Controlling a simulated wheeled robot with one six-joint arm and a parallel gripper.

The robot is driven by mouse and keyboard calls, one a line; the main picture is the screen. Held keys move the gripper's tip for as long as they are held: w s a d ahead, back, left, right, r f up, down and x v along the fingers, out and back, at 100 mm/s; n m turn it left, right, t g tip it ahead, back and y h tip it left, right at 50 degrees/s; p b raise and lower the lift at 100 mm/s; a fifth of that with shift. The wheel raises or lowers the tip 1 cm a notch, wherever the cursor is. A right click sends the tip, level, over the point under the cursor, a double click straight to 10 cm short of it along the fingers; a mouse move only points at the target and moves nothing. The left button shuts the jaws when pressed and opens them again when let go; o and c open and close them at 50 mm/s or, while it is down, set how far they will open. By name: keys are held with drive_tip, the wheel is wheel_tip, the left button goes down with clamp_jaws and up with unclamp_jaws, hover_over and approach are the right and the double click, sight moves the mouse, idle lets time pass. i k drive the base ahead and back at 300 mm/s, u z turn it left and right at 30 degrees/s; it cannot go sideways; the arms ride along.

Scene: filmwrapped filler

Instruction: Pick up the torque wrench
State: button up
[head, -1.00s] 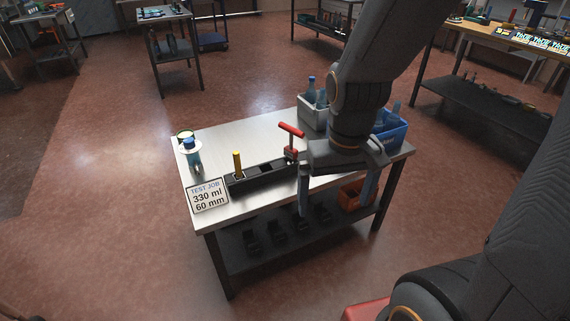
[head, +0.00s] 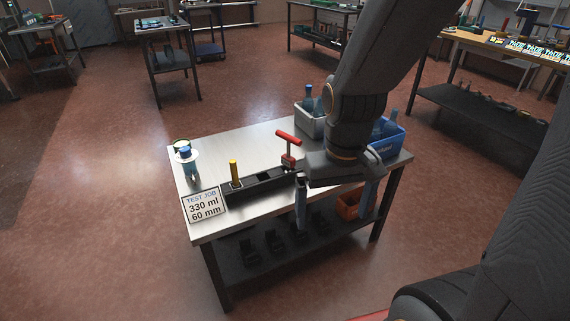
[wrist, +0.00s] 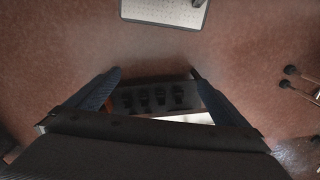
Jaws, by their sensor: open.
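A red T-handled tool (head: 288,147), which looks like the torque wrench, stands upright at the right end of a black rack (head: 262,187) on the metal table. My gripper (head: 332,216) points down at the table's front edge, right of and nearer than the red tool. Its two blue-grey fingers are wide apart with nothing between them. In the wrist view my gripper (wrist: 155,74) is also open, with the dark lower shelf (wrist: 150,88) seen between the fingers. The red tool does not show in the wrist view.
The rack also holds a yellow-handled tool (head: 234,174). A grey bin (head: 310,122) and a blue bin (head: 388,145) stand behind my arm. The back left tabletop is clear.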

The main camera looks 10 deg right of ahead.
sight(290, 162)
drive_tip(key=k, duration=0.6)
drive_tip(key=u, duration=0.15)
drive_tip(key=i, duration=1.1)
drive_tip(key=z, duration=0.85)
drive_tip(key=i, duration=0.55)
drive_tip(key=z, duration=0.05)
